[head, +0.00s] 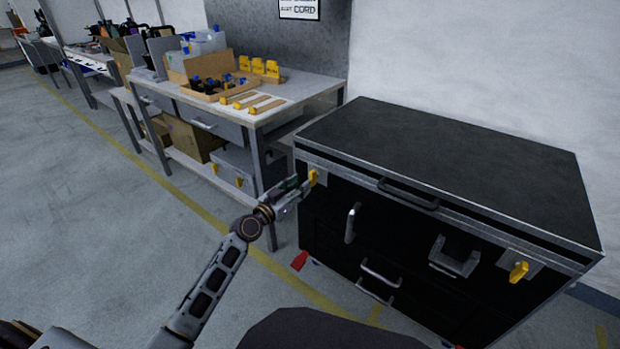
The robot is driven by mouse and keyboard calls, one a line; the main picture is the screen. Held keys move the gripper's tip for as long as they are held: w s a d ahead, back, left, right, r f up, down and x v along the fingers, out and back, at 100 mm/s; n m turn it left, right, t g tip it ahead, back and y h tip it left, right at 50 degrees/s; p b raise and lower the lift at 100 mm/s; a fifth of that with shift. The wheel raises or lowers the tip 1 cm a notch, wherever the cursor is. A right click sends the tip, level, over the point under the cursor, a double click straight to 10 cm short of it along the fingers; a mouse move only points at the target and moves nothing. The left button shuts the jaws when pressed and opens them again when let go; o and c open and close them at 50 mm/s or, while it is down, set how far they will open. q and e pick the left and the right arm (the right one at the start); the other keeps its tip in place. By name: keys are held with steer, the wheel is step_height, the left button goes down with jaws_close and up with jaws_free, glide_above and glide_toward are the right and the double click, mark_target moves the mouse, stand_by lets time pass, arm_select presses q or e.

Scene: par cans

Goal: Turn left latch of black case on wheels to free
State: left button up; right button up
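The black case on wheels (450,160) stands at the right, with a black lid and metal edging. Its left latch is a yellow piece (313,177) near the upper left corner of the front. A second yellow latch (518,272) sits at the right end of the front, tilted. My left gripper (303,186) reaches in from the left, its fingertips right at the left latch. The fingers are small here, and I cannot tell whether they touch or close on the latch. My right gripper is not in view.
A workbench (300,88) with a cardboard tray (209,88) and yellow parts stands behind my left arm. Handles (408,194) stick out from the case front. A red caster pedal (299,261) shows at the case's lower left. The floor at left is clear.

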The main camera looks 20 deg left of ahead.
mark_target(310, 176)
arm_select(q)
steer(key=shift+x, duration=2.15)
steer(key=shift+b+x, duration=0.35)
steer(key=shift+x, duration=0.65)
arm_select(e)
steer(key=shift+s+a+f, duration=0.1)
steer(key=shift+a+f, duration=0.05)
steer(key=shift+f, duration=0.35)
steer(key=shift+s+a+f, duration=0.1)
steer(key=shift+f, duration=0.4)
arm_select(q)
steer(key=shift+c, duration=0.3)
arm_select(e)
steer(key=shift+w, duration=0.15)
arm_select(q)
jaws_close()
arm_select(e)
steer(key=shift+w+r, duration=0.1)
